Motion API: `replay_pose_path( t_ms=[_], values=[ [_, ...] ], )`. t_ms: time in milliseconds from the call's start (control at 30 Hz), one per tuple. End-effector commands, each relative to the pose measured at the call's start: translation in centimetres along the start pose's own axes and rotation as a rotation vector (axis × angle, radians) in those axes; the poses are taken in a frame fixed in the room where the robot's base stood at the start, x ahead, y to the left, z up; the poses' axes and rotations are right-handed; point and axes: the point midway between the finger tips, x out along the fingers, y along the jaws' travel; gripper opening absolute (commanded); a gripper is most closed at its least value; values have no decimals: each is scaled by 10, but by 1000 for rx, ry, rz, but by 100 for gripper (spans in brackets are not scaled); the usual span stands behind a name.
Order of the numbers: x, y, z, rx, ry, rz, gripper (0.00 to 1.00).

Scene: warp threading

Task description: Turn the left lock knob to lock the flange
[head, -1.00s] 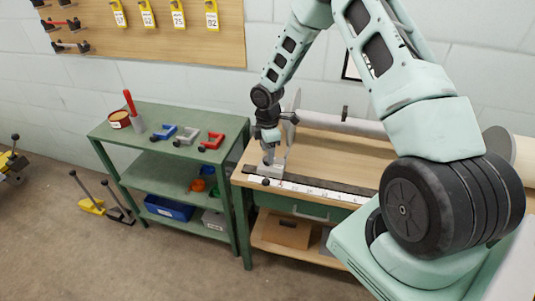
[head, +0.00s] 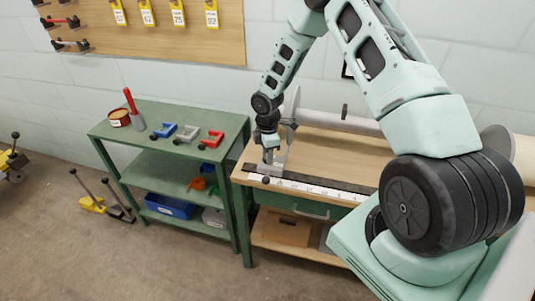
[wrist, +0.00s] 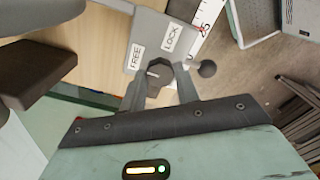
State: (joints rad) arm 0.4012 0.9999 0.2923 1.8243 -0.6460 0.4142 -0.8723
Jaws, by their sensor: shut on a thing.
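The left lock knob (wrist: 160,82) is a dark, faceted knob on a grey bracket plate (wrist: 148,28) in the wrist view. The plate carries a "FREE" label (wrist: 137,56) and a "LOCK" label (wrist: 172,38). My gripper (wrist: 161,72) is shut on the knob, one finger on each side. A small pale mark shows on the knob; its exact setting is hard to read. In the head view my gripper (head: 267,141) points down at the bracket on the bench's left end. The grey round flange (head: 291,110) stands just behind it, partly hidden by my arm.
A black ball end (wrist: 207,69) sticks out beside the plate. A ruler strip (head: 315,190) runs along the bench's (head: 335,150) front edge. A green shelf cart (head: 105,133) with coloured clamps stands left. The bench top behind the ruler is mostly clear.

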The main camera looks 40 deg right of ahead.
Motion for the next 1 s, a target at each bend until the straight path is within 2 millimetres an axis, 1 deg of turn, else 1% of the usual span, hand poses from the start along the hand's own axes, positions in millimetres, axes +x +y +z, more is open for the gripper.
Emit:
replay_pose_path(
  t_ms=[167, 367, 1000],
  values=[
    [0, 0, -1, 58, 0, 2, 8],
    [1, 0, -1, 194, 0, 2, 8],
    [1, 0, -1, 799, 1, 2, 8]
  ],
)
